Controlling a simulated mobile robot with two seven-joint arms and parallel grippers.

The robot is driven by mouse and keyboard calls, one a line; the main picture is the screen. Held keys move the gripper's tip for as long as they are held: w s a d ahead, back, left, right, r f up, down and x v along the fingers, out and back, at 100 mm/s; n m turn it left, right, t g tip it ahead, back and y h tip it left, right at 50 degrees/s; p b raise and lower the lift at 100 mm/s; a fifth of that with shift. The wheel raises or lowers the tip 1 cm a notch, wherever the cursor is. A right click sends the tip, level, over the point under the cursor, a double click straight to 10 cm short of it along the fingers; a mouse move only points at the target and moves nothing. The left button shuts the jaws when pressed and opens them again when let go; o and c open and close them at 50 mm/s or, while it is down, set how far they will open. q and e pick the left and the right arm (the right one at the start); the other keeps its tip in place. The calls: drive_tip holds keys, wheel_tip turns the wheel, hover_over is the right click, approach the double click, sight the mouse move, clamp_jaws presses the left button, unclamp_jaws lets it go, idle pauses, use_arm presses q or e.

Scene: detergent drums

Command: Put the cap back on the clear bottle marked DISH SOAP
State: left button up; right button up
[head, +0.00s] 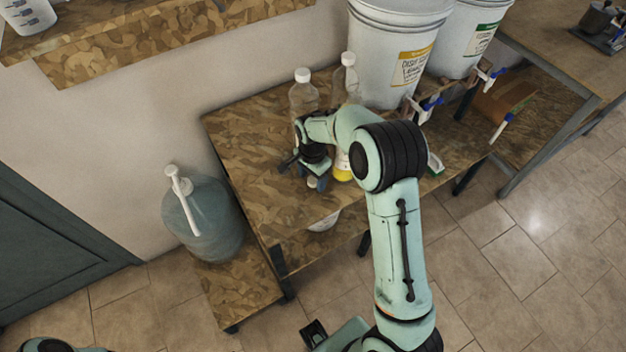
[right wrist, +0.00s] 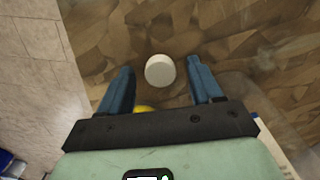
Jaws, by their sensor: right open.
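A round white cap (right wrist: 160,70) lies on the wooden table, shown in the right wrist view just beyond and between my fingertips, not touched by them. A small pale spot in the head view (head: 311,182), below the gripper, looks like the same cap. My right gripper (head: 313,172) is open and empty, low over the table; its blue fingers show in the right wrist view (right wrist: 160,75). A clear vessel with yellow liquid (head: 343,168) stands beside the gripper; my arm hides its top and any marking. Yellow also shows between the finger bases (right wrist: 143,108). My left gripper is out of view.
Two clear bottles with white caps (head: 303,95) (head: 348,82) stand behind my arm. White drums (head: 395,50) (head: 468,40) with taps stand at the back right. A large blue-tinted jug (head: 203,220) stands lower left. The table's left part (head: 245,130) is clear.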

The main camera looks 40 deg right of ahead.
sight(312, 180)
drive_tip(key=shift+f, duration=0.2)
drive_tip(key=c, duration=1.1)
drive_tip(key=shift+r, duration=0.1)
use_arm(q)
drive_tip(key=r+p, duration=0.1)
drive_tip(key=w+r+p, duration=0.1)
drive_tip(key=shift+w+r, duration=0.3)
use_arm(e)
wheel_tip(312, 180, up, 20)
